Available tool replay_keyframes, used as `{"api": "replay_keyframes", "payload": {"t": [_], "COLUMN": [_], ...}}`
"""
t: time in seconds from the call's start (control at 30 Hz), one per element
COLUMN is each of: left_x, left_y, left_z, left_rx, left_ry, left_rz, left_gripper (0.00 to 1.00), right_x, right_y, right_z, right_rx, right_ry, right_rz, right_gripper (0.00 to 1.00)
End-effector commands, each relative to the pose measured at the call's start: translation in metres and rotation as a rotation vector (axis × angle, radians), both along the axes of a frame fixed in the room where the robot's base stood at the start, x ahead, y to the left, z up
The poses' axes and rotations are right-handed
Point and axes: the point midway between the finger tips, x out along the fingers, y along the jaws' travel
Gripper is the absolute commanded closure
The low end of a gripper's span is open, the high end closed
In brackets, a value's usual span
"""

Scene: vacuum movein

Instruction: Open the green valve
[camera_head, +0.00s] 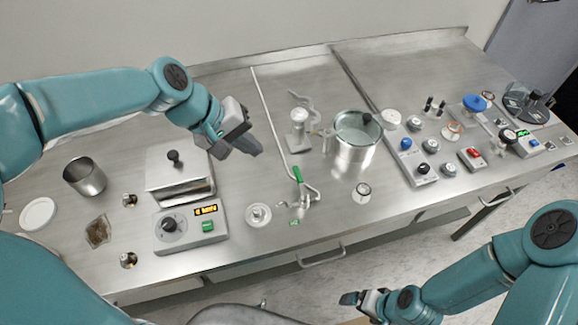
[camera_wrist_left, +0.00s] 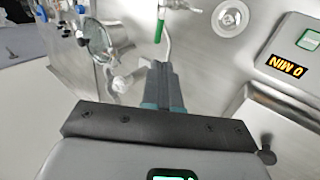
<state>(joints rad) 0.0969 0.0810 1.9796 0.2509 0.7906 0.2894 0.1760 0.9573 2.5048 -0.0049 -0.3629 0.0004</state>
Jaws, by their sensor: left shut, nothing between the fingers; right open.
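The green valve (camera_head: 297,174) is a small green lever on a thin metal pipe near the front middle of the steel bench. It also shows at the top of the left wrist view (camera_wrist_left: 160,24), beyond my fingertips. My left gripper (camera_head: 256,149) is shut and empty, above the bench, up and to the left of the valve and apart from it. In the left wrist view its closed fingers (camera_wrist_left: 163,70) point towards the pipe below the lever. My right gripper (camera_head: 352,299) is in front of the bench, low at the bottom of the head view, apart from everything, open.
A metal pot (camera_head: 354,155) stands right of the valve, with a white-topped stand (camera_head: 299,130) behind. A control box with a yellow display (camera_head: 190,228) and a round white fitting (camera_head: 258,214) lie left. Several knobs and gauges fill the right side.

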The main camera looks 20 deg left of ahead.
Motion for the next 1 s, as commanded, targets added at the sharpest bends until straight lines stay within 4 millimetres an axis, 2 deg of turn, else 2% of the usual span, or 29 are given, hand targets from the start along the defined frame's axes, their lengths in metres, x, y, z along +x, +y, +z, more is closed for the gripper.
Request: {"api": "replay_keyframes", "payload": {"t": [0.17,0.6,0.8,1.0], "left_x": [0.007,0.039,0.046,0.048], "left_y": [-0.012,-0.053,-0.063,-0.065], "left_z": [-0.019,-0.094,-0.111,-0.115], "left_rx": [-0.001,-0.001,-0.001,0.001], "left_ry": [0.005,0.006,0.003,0.001], "left_rz": [-0.005,-0.003,-0.002,-0.001], "left_gripper": [1.00,1.00,1.00,1.00], "right_x": [0.000,0.000,0.000,0.000], "right_y": [0.000,0.000,0.000,0.000], "right_z": [0.001,0.004,0.004,0.004], "right_rx": [0.000,0.000,0.000,0.000], "right_ry": [0.000,0.000,0.000,0.000], "right_rz": [0.000,0.000,0.000,0.000], "right_gripper": [0.07,0.07,0.07,0.07]}}
